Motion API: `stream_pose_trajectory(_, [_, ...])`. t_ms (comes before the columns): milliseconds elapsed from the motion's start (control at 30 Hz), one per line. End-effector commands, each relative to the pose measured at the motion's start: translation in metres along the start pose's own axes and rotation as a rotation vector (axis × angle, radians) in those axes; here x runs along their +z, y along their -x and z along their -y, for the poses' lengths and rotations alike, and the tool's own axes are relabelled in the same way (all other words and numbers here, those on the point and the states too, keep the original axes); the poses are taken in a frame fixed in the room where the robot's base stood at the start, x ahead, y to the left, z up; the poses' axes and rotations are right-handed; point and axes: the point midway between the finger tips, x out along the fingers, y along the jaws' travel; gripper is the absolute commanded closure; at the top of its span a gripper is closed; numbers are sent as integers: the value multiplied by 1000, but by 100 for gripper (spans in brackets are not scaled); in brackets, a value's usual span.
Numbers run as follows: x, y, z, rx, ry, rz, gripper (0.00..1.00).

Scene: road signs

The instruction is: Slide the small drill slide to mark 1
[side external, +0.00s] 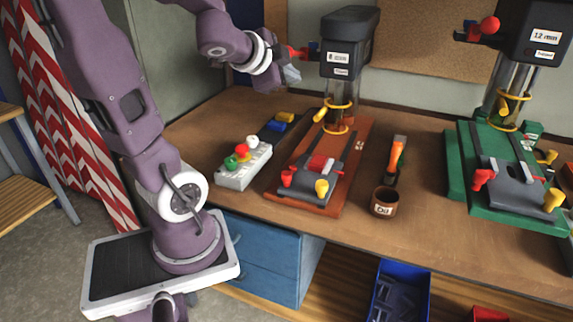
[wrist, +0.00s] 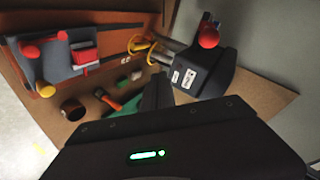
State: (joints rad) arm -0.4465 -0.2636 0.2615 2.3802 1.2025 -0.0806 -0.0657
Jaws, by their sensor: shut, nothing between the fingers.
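The small drill (side external: 347,45) has a dark head and an orange base (side external: 333,203). Its grey slide (side external: 300,190) lies on the front part of that base, with a red knob, a yellow knob and a red block on it. The slide also shows at the upper left in the wrist view (wrist: 55,68). My gripper (side external: 292,76) is shut and empty, raised beside the drill head and close to its red lever knob (side external: 292,51), well above and behind the slide. Its dark fingers show in the wrist view (wrist: 158,93). The marks are too small to read.
A grey box with coloured buttons (side external: 243,167) stands left of the orange base. A brown cup (side external: 383,203) and an orange-handled tool (side external: 397,155) are to its right. A larger drill on a green base (side external: 458,175) stands farther right.

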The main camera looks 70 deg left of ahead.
Motion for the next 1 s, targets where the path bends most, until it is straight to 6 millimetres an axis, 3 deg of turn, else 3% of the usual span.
stream_pose_trajectory(33, [21, -17, -1, 49, -113, -21, 100])
stream_pose_trajectory(133, [64, -26, -32, 257, -304, -102, 100])
stream_pose_trajectory(233, [105, -8, -73, 499, -378, -169, 100])
stream_pose_trajectory(333, [128, 16, -100, 666, -389, -214, 100])
stream_pose_trajectory(433, [136, 27, -111, 734, -388, -235, 100])
stream_pose_trajectory(533, [135, 20, -120, 742, -388, -240, 100])
stream_pose_trajectory(933, [129, -42, -180, 742, -388, -238, 100])
stream_pose_trajectory(1000, [124, -55, -178, 737, -396, -240, 100])
